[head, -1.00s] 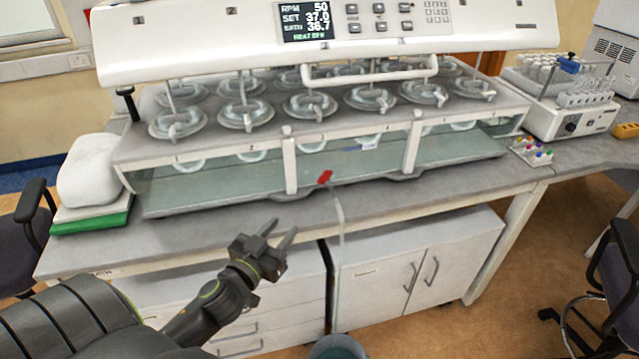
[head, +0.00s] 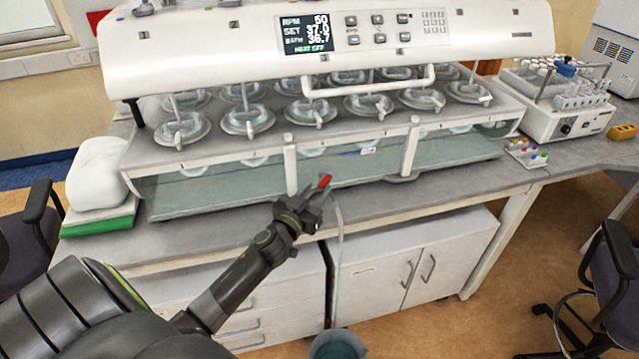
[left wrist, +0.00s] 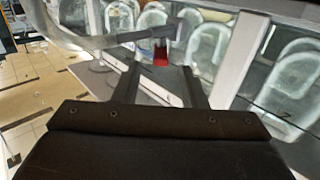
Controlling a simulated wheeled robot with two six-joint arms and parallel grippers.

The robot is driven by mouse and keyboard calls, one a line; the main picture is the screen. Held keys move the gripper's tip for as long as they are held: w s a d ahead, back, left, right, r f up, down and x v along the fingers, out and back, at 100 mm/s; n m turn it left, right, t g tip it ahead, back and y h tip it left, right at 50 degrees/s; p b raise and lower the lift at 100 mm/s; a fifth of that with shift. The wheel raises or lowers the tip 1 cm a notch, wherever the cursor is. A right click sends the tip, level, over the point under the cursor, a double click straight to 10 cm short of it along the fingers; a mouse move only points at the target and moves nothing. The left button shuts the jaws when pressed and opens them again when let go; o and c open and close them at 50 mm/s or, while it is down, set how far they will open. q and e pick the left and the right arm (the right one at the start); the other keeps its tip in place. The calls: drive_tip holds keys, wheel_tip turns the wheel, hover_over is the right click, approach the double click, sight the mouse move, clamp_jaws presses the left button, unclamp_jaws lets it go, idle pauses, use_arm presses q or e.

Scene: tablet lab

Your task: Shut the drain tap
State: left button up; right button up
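The drain tap's red handle (head: 324,181) shows at the front of the bath, below the dissolution tester (head: 230,40). A clear drain tube (head: 338,240) hangs from it towards a bucket (head: 338,344) on the floor. My left gripper (head: 316,192) is at the tap, its fingertips close to the red handle. In the left wrist view the red handle (left wrist: 160,62) sits between the two open fingers, a little beyond their tips; I cannot tell whether they touch it. My right gripper is not in view.
The bench's front edge (head: 230,252) runs below my left gripper. The cabinet (head: 400,265) stands under the bench. A white bundle (head: 97,172) on a green-edged tray is at the left. A chair (head: 610,270) is at the right.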

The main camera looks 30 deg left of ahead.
sight(320, 186)
use_arm(q)
drive_tip(key=shift+w+a, duration=0.2)
drive_tip(key=shift+w, duration=1.35)
clamp_jaws()
